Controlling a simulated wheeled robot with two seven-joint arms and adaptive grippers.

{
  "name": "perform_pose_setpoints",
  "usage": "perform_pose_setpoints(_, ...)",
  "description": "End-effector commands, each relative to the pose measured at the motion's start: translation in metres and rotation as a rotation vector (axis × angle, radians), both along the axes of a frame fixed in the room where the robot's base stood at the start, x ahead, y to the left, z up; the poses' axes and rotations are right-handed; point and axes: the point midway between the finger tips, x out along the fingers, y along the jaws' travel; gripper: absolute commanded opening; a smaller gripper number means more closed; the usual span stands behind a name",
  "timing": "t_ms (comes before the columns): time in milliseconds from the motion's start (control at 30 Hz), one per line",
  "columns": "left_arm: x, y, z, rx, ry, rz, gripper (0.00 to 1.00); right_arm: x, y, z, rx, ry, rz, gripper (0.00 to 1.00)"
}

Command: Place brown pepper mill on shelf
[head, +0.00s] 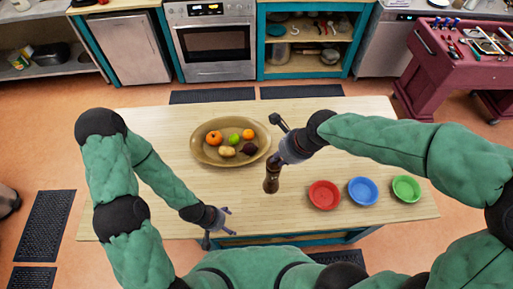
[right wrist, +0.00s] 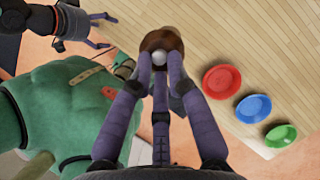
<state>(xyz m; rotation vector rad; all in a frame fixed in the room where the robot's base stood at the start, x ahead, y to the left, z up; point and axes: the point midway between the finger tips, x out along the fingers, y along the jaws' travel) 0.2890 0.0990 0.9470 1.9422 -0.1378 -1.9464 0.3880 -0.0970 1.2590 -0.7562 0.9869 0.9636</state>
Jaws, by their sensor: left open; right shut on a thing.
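The brown pepper mill (head: 271,180) is upright at the middle of the wooden island table, below the fruit bowl in the head view. My right gripper (head: 285,158) is shut on its upper part. In the right wrist view the mill's brown top (right wrist: 161,42) with a pale knob sits between the fingers of my right gripper (right wrist: 160,65). I cannot tell whether the mill's base touches the table. My left gripper (head: 222,222) is open and empty near the table's front edge. Open shelves (head: 306,42) show in the teal cabinet at the back, right of the oven.
On the wooden table (head: 150,160) stand a fruit bowl (head: 197,153) and, to the right, a red bowl (head: 324,195), a blue bowl (head: 363,191) and a green bowl (head: 407,188). A red tool cart (head: 440,75) stands at the back right. The table's left part is clear.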

Motion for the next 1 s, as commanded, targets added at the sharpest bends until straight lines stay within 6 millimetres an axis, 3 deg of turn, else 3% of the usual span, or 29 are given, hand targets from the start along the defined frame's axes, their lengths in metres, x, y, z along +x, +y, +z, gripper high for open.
perform_pose_setpoints(267, -0.001, 0.0, 0.002, 0.0, 0.002, -0.001, 0.78, 0.017, 0.001, -0.007, -0.001, 0.0, -0.001, 0.0)
perform_pose_setpoints(667, -0.001, 0.0, 0.011, 0.0, 0.001, 0.0, 0.78, 0.081, 0.005, -0.034, -0.002, -0.001, -0.001, 0.0)
perform_pose_setpoints(1000, 0.0, 0.0, 0.017, 0.0, 0.001, 0.0, 0.78, 0.122, 0.008, -0.077, -0.001, -0.001, -0.002, 0.0)
